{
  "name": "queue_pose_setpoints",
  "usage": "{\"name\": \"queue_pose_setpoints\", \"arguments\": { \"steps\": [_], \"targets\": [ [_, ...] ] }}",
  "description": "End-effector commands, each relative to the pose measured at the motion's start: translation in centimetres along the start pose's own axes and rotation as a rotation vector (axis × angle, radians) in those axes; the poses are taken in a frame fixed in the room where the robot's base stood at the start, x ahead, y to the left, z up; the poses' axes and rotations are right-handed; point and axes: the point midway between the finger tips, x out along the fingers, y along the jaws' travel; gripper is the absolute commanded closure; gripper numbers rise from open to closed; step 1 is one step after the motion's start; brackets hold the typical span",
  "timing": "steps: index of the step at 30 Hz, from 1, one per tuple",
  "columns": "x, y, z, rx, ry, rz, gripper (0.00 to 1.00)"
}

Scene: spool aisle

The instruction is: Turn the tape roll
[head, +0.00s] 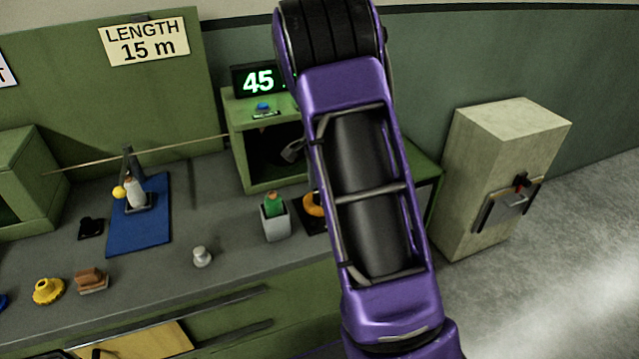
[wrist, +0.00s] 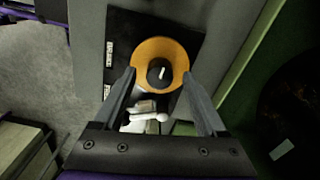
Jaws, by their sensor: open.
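The tape roll (wrist: 142,60) is an orange ring around a dark hub with a short white mark. It sits on a black square plate (wrist: 122,28) on the grey bench. In the head view only the left part of the tape roll (head: 311,205) shows, as my arm covers the rest. My gripper (wrist: 159,77) is open in the wrist view. Its fingertips appear on either side of the roll's near part, with gaps I cannot judge in depth. In the head view my gripper is hidden behind my arm.
A white lever-like part (wrist: 148,116) lies between my fingers, nearer than the roll. A grey cup with a green bottle (head: 274,206) stands left of the roll. A green housing with a 45 display (head: 258,81) is behind. A pale cabinet (head: 500,150) stands at right.

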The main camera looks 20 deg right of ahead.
Motion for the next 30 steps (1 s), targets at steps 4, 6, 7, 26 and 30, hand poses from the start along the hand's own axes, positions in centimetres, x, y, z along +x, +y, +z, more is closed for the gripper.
{"name": "queue_pose_setpoints", "arguments": {
  "steps": [4, 6, 7, 26, 30],
  "targets": [
    [-1.0, -0.1, 0.0, -0.001, 0.001, -0.002, 0.26],
    [-2.1, -0.1, 0.0, -0.001, 0.002, -0.003, 0.26],
    [-2.7, -0.1, 0.0, -0.001, 0.002, -0.004, 0.26],
    [-16.2, 0.0, 0.0, 0.0, 0.001, -0.002, 0.26],
    [-17.2, 0.0, 0.0, 0.0, 0.001, -0.001, 0.26]
  ]
}}
